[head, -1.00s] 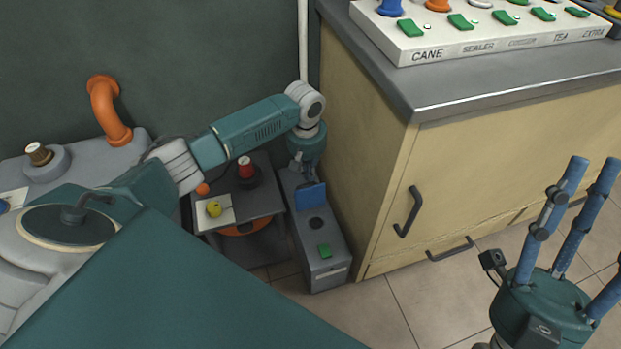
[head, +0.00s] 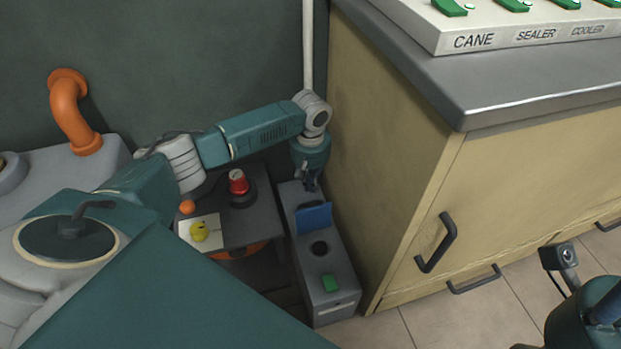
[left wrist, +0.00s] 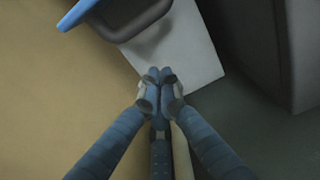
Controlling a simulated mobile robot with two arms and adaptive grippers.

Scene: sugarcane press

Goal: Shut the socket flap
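The blue socket flap (head: 314,216) stands raised on top of a narrow grey socket box (head: 330,262), with a dark round socket hole in front of it. My left gripper (head: 310,186) points down just behind the flap, over the back of the box. In the left wrist view its fingertips (left wrist: 160,76) are together with nothing visible between them. There the flap (left wrist: 82,12) shows at the top left, apart from the fingertips. My right gripper (head: 606,308) is at the lower right corner, mostly cut off; its fingertips are out of frame.
The wooden cabinet (head: 400,190) stands close to the right of the box. A green button (head: 329,283) is on the box front. Floor is open at the lower right.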

